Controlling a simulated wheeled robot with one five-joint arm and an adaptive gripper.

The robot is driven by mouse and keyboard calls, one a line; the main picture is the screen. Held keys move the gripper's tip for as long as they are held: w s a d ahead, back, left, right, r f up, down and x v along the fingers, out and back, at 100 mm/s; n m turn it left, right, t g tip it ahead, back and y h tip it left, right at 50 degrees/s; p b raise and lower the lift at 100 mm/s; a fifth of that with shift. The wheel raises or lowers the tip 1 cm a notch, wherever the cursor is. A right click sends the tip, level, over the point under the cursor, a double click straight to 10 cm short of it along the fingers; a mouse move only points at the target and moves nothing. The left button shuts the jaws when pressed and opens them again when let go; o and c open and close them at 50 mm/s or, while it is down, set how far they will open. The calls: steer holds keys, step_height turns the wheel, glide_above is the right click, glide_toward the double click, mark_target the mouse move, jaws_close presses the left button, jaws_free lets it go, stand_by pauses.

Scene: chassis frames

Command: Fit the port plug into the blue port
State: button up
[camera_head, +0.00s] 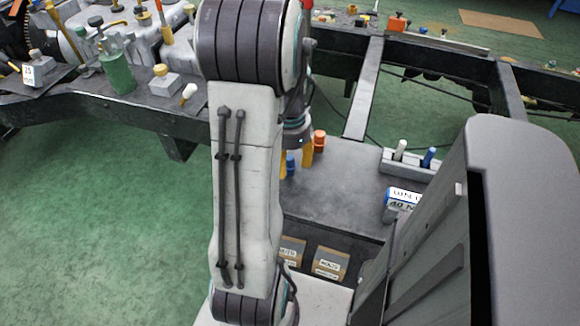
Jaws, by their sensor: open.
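My gripper (297,158) hangs below the wrist, partly hidden behind my arm. Its two yellow fingers look spread over the grey deck. A small blue cylinder (290,164) shows by the fingers and may be the blue port; I cannot tell. An orange-capped piece (319,139) stands just right of the fingers and may be the port plug; I cannot tell. I see nothing clearly held. My arm hides the area to the left of the fingers.
A grey holder (412,168) with a white and a blue handle stands on the deck at right. A labelled blue-and-white item (403,196) lies before it. Brown labelled boxes (330,262) sit nearer. A dark chassis rail (150,115) with a green bottle (116,72) crosses at left.

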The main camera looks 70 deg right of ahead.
jaws_close()
stand_by(0.3)
steer(key=shift+r, duration=0.1)
